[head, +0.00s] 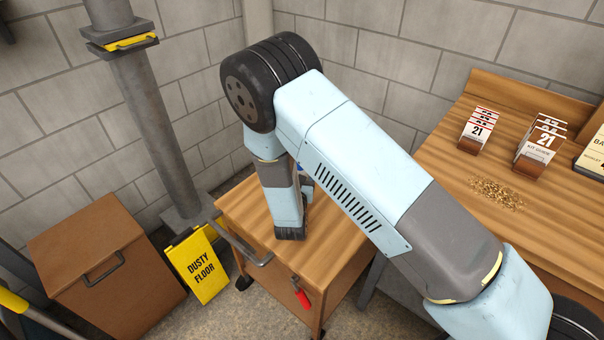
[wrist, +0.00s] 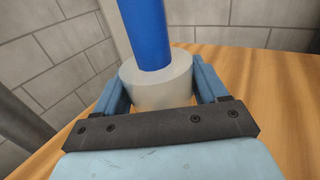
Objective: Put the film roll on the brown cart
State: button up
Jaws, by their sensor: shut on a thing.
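The film roll, a pale grey-white cylinder (wrist: 157,82) with a blue core (wrist: 147,35) rising from it, stands roughly upright in the wrist view. My gripper (wrist: 162,84) is shut on it, with a light-blue finger on each side. In the head view my gripper (head: 305,190) is over the wooden top of the brown cart (head: 335,230); only a bit of blue shows beside it, and my arm hides most of the roll. The wood top shows behind the roll in the wrist view. The roll's underside is hidden, so I cannot tell whether it touches the cart.
A workbench (head: 440,165) at right holds calendar stands (head: 477,130) and a scatter of small bits (head: 497,193). A yellow floor sign (head: 198,265), a grey post (head: 150,120) and a brown box (head: 105,260) stand left of the cart. The cart's front top looks clear.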

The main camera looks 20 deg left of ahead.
jog(key=shift+f, duration=0.1)
jog(key=o, duration=1.3)
jog(key=shift+c, duration=0.2)
jog(key=s+d, duration=0.2)
jog(key=s, duration=1)
jog(key=shift+d, duration=0.2)
jog(key=shift+w, duration=0.1)
